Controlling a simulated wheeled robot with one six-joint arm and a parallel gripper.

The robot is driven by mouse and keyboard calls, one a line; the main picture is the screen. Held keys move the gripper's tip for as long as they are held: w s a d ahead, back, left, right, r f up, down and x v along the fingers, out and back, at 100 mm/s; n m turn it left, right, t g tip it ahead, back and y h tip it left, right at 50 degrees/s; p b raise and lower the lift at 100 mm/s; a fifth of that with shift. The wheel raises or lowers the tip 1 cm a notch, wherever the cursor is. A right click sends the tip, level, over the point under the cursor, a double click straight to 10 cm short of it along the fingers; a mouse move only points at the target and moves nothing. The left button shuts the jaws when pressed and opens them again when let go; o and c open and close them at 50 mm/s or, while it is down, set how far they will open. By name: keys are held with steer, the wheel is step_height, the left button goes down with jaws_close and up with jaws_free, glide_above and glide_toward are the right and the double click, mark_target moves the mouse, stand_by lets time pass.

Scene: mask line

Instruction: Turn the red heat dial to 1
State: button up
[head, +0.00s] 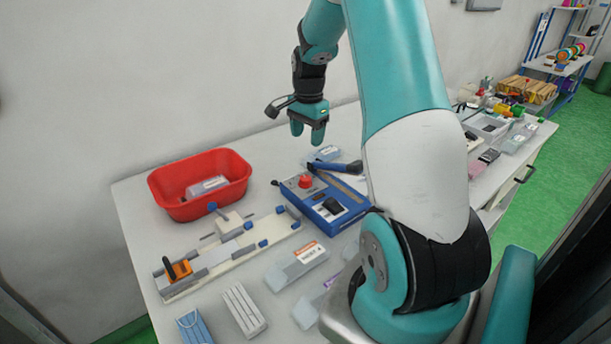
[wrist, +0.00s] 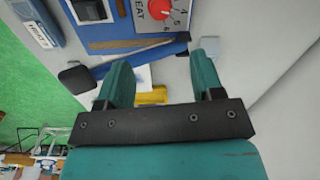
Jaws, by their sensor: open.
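The red heat dial (head: 305,181) sits on top of a blue sealer box (head: 328,204) on the white table in the head view. In the wrist view the dial (wrist: 155,9) is at the top edge, partly cut off, with numbers such as 4, 5 and 6 and part of the word HEAT beside it. Its pointer setting cannot be read. My gripper (head: 308,133) is above the back of the table, higher than and behind the box, apart from the dial. In the wrist view its two fingers (wrist: 162,85) are spread with nothing held between them.
A red bin (head: 200,184) with a packet in it stands at the left. A jig with blue knobs (head: 230,255) lies in front of it. Packets and masks lie at the front. The sealer's blue arm (head: 335,166) extends behind the dial. A wall borders the back.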

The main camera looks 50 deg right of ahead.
mark_target(305, 178)
steer(key=f, duration=0.4)
steer(key=f+p, duration=0.1)
steer(key=f, duration=0.8)
steer(key=shift+w+f+p, duration=0.25)
steer(key=shift+p, duration=0.1)
steer(key=c, duration=0.9)
